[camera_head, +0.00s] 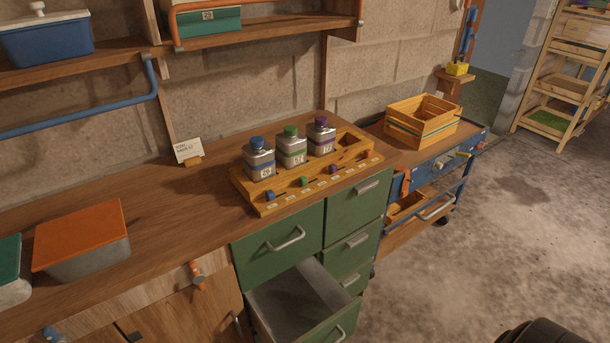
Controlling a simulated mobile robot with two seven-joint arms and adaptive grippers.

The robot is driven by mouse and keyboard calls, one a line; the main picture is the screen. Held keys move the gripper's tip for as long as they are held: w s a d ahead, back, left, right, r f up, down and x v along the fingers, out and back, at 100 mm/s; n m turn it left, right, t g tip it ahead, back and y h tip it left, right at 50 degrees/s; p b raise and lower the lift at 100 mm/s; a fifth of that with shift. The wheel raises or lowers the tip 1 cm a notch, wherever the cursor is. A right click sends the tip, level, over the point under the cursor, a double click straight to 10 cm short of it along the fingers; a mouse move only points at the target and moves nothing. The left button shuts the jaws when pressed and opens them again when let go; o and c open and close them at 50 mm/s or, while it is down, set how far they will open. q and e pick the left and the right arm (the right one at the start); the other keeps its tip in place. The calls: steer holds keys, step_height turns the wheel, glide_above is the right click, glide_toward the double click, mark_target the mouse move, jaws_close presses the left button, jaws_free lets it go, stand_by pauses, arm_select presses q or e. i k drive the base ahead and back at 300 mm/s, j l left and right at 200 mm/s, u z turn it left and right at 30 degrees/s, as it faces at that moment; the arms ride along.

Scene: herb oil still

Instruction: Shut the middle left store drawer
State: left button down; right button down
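The open store drawer (292,301) is in the left column of the green drawer unit, directly below the shut top left drawer (278,250). It is pulled well out, and its grey inside looks empty. Its green front (330,326) faces the lower right and is cut off by the bottom edge of the picture. Part of its pale handle (341,333) shows there. Anything below it is out of view. Neither of my grippers shows in the head view.
Shut drawers (354,249) stand in the right column, close beside the open one. A wooden rack (262,207) with three bottles sits on the worktop above. A blue trolley (461,166) with a wooden crate (421,121) stands right. The concrete floor (480,255) is largely clear.

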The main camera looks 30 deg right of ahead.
mark_target(304, 303)
steer(key=z, duration=1.1)
